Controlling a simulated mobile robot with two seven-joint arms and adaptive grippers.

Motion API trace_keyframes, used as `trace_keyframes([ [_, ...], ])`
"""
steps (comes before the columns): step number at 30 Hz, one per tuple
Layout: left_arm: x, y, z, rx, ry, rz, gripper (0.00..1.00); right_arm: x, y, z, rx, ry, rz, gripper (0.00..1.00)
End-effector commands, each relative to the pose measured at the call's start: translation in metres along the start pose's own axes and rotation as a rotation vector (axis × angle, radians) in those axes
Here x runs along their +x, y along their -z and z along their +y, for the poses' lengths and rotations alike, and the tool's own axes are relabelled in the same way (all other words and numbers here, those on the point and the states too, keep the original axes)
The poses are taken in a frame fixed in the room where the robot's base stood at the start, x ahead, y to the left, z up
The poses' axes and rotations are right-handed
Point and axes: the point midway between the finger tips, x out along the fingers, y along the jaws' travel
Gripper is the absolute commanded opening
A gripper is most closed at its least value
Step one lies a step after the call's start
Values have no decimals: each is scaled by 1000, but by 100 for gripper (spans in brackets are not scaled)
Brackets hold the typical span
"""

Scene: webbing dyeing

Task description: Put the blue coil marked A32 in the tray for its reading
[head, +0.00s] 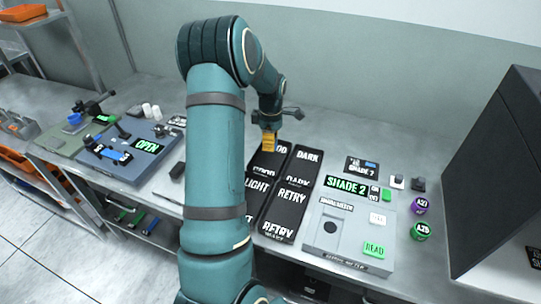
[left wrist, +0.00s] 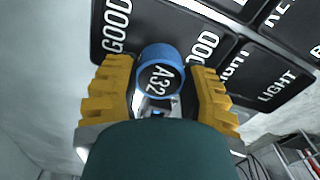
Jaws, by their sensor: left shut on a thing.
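My left gripper (head: 269,142) is over the tray marked GOOD (head: 266,164), at the far left of a block of black trays. In the left wrist view, its yellow fingers (left wrist: 158,95) are shut on the blue coil (left wrist: 143,58), whose black end reads A32. The GOOD tray (left wrist: 122,12) shows behind the coil there; I cannot tell how high the coil is. The coil does not show clearly in the head view. The trays marked DARK (head: 306,158), LIGHT (head: 257,187) and RETRY (head: 293,197) adjoin. My right gripper is not in view.
A grey meter (head: 318,257) with a green READ button (head: 375,250) stands right of the trays; its display (head: 346,186) reads SHADE 2. A card (head: 361,167) reads SHADE 7. Two coils (head: 420,206) (head: 421,231) stand near a large dark box (head: 497,165). An OPEN sign (head: 148,146) is left.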

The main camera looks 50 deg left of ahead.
Motion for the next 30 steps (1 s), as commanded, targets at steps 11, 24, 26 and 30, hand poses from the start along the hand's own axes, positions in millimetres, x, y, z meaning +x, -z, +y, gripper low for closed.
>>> trace_keyframes([
  [11, 39, 0, -1, 2, 3, 1, 6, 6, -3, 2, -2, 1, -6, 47],
  [24, 55, -1, 0, 3, 0, 0, 6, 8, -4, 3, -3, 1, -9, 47],
  [26, 57, -1, 0, 3, 0, 0, 6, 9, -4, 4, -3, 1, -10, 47],
  [30, 57, -1, 0, 3, 0, 0, 72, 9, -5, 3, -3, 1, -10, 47],
])
